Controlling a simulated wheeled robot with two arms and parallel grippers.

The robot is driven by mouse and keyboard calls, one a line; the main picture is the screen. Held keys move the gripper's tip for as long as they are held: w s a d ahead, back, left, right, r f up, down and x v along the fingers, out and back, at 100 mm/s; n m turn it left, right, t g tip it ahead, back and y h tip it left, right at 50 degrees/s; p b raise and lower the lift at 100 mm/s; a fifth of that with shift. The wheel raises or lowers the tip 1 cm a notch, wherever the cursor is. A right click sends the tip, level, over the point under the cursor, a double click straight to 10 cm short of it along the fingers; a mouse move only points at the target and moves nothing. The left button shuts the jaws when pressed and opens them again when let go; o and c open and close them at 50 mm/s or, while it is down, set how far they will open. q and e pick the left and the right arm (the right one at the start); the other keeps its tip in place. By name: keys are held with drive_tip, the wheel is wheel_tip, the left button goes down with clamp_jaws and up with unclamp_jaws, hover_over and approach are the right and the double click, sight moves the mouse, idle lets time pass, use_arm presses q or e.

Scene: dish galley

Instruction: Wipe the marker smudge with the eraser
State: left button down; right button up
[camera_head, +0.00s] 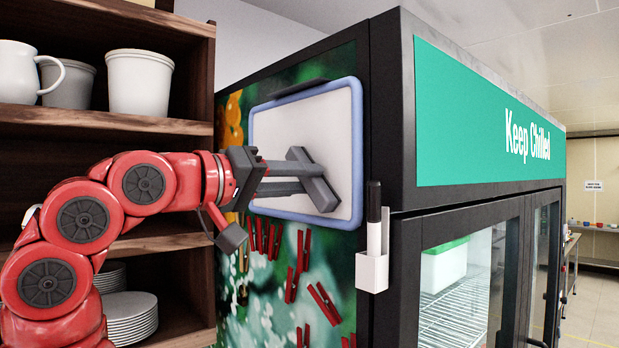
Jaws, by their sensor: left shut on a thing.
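A small whiteboard (335,120) with a blue-grey frame hangs on the side of the fridge cabinet. My left gripper (300,178) reaches in from the left and is shut on a dark grey eraser (322,194). The eraser is at the lower right part of the board's white face; I cannot tell whether it touches the surface. I see no marker smudge on the visible white area; the eraser and gripper cover part of the board. My right gripper is not in view.
A marker (374,219) stands in a white holder (372,270) right of the board. Red clothespins (325,302) are on the panel below. A wooden shelf (110,125) with cups and plates stands left, close to my arm. A glass-door fridge (470,270) is right.

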sight(346, 173)
use_arm(q)
drive_tip(key=shift+s+d+r, duration=0.25)
drive_tip(key=shift+s+d, duration=0.6)
drive_tip(key=shift+s, duration=0.3)
drive_tip(key=shift+s+d+r, duration=0.2)
drive_tip(key=shift+s+d, duration=0.65)
drive_tip(key=shift+s, duration=0.25)
drive_tip(key=shift+s+a, duration=0.25)
drive_tip(key=shift+a, duration=0.25)
drive_tip(key=shift+p+v, duration=0.3)
drive_tip(key=shift+v, duration=2.15)
